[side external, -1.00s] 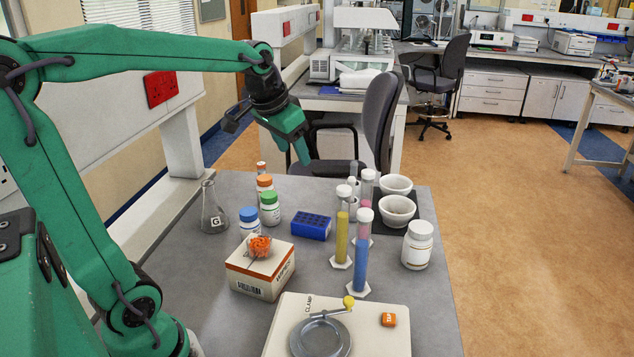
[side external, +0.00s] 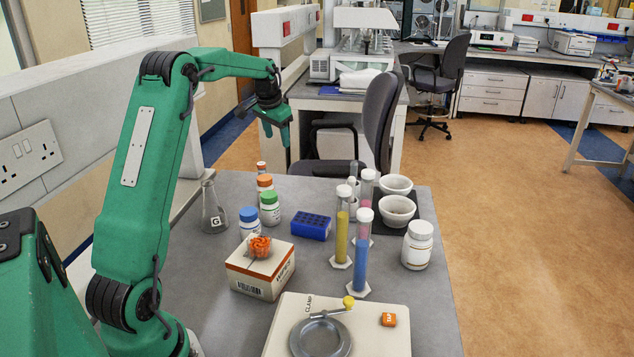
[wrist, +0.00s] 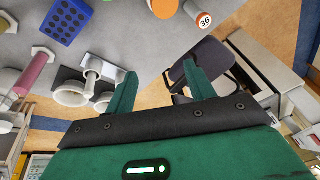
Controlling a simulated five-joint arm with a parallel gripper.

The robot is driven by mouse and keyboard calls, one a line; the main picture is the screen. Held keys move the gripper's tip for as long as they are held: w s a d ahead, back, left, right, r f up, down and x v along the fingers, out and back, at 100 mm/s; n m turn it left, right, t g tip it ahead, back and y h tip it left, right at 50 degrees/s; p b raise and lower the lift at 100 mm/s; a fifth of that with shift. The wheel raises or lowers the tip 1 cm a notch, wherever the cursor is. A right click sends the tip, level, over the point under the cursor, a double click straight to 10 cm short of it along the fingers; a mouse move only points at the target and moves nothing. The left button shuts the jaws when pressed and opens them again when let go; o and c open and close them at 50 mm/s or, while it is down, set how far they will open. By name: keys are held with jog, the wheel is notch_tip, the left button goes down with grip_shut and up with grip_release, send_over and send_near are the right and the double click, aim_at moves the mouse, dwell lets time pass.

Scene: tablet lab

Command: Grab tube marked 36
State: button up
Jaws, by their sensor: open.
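The tube marked 36 (wrist: 203,20) shows at the top right of the wrist view, its round end with "36" in an orange-brown ring facing the camera. My gripper (side external: 277,138) is in the air beyond the far edge of the table, above and behind that tube. In the wrist view my gripper (wrist: 160,69) has its fingers apart and empty.
Orange-, green- and blue-lidded bottles, the green one (side external: 270,208), stand close in front of the tube. A flask (side external: 214,212) is at left, a blue rack (side external: 311,227) at right. Tall cylinders (side external: 361,258) and bowls (side external: 396,206) stand farther right. A chair (side external: 381,120) is behind.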

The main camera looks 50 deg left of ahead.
send_over(261, 164)
jog(key=s+d, duration=0.1)
notch_tip(261, 164, down, 7)
jog(key=shift+w+a+f+g, duration=0.15)
jog(key=shift+f+g, duration=0.15)
jog(key=shift+f, duration=1.1)
jog(key=shift+f, duration=0.1)
jog(key=shift+x, duration=2.5)
jog(key=shift+c, duration=0.4)
jog(key=c, duration=1)
